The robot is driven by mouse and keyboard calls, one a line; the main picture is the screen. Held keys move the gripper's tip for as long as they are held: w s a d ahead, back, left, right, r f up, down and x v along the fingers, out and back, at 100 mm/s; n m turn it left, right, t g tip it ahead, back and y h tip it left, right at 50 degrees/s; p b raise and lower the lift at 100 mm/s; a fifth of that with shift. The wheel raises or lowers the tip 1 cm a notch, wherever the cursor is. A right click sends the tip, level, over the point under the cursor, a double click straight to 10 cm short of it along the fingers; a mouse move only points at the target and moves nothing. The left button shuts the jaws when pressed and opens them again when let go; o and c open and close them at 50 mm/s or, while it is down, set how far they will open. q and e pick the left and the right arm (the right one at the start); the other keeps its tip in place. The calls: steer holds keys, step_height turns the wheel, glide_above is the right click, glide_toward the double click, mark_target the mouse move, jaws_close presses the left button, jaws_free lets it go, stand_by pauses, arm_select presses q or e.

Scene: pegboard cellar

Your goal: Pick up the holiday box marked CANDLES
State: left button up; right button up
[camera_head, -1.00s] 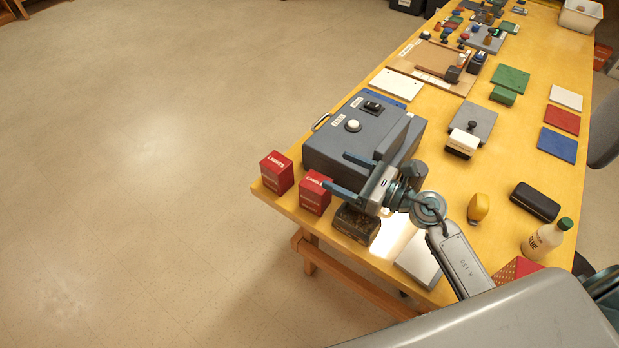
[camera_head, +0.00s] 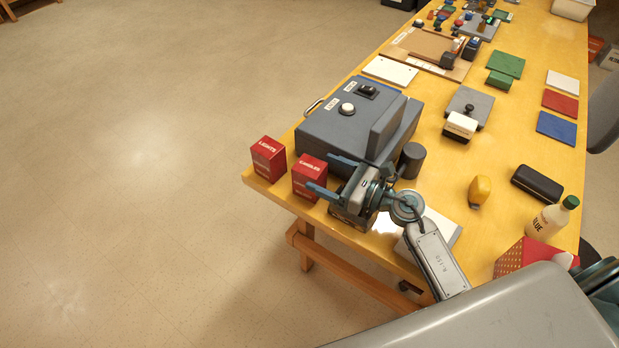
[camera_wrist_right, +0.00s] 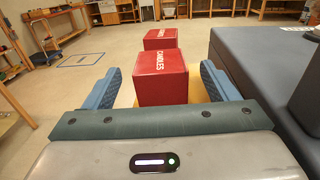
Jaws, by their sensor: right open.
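The red box marked CANDLES (camera_head: 308,177) stands upright near the left end of the yellow table (camera_head: 400,258). My right gripper (camera_head: 324,173) is open and points at it, with one finger on each side in the picture. In the right wrist view the CANDLES box (camera_wrist_right: 161,79) lies between the two blue fingertips of the gripper (camera_wrist_right: 162,84), with gaps on both sides. I cannot tell how far between the fingers it reaches. My left gripper is not in view.
A red box marked LIGHTS (camera_head: 268,158) stands just beyond the CANDLES box, also in the wrist view (camera_wrist_right: 160,38). A large grey machine (camera_head: 340,130) stands close beside the gripper. A yellow object (camera_head: 480,190), a black case (camera_head: 537,184) and a glue bottle (camera_head: 553,218) stand right. Floor is clear left.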

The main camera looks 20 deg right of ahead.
mark_target(310, 166)
steer(key=p+x, duration=0.1)
steer(key=x, duration=0.4)
steer(key=shift+s, duration=0.1)
steer(key=c, duration=1.1)
